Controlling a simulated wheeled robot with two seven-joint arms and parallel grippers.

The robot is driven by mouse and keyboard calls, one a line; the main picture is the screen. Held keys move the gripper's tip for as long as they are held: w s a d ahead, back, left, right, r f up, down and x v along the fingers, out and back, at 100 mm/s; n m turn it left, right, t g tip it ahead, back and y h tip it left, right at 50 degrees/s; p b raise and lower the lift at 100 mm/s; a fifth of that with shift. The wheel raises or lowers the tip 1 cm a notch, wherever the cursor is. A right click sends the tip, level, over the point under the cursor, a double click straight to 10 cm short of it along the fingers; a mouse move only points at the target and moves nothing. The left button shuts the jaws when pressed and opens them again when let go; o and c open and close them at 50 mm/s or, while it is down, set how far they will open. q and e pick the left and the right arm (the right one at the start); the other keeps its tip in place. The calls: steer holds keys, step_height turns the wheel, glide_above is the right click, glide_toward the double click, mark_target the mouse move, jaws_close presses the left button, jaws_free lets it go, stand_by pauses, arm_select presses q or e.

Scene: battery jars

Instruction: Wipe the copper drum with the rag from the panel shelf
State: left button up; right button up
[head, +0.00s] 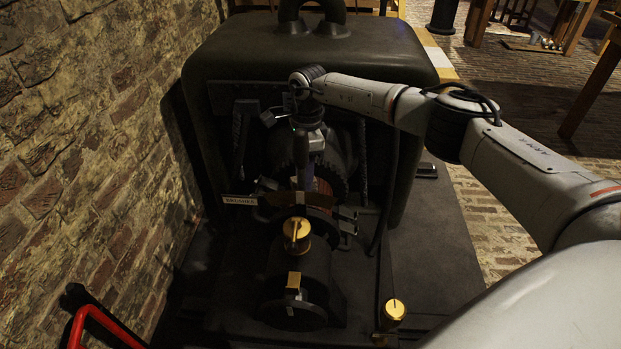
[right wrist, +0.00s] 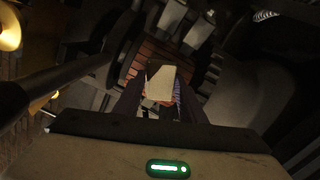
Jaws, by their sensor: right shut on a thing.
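The copper drum (right wrist: 146,50) shows in the right wrist view as a curved row of reddish-brown bars. In the head view only a small reddish part of it (head: 325,187) shows inside the dark machine, behind my right arm. My right gripper (right wrist: 160,98) points down into the machine at the drum. It is shut on a small pale cloth, which looks like the rag (right wrist: 160,82). The rag lies over the drum's bars in this view; I cannot tell whether it touches them. My right gripper's fingertips are hard to make out in the head view. My left gripper is not in view.
A dark machine housing (head: 300,60) surrounds the drum closely. A small label plate (head: 240,200) and brass-topped parts (head: 297,232) stand in front. Another brass knob (head: 395,309) is at the lower right. A brick wall (head: 80,150) rises at left, with a red bar (head: 95,325) below.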

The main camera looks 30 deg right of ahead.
steer(key=shift+w+a+f+b, duration=0.25)
steer(key=shift+w+a+b, duration=0.2)
steer(key=shift+a, duration=0.15)
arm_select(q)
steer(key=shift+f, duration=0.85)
arm_select(e)
steer(key=shift+w+a+r, duration=0.1)
steer(key=shift+a+r, duration=0.05)
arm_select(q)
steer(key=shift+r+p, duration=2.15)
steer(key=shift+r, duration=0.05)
arm_select(e)
steer(key=shift+w+a+r, duration=0.1)
steer(key=shift+r, duration=2.9)
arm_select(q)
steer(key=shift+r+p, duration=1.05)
arm_select(e)
steer(key=shift+a+r, duration=0.1)
steer(key=shift+r, duration=1.4)
steer(key=shift+w, duration=0.1)
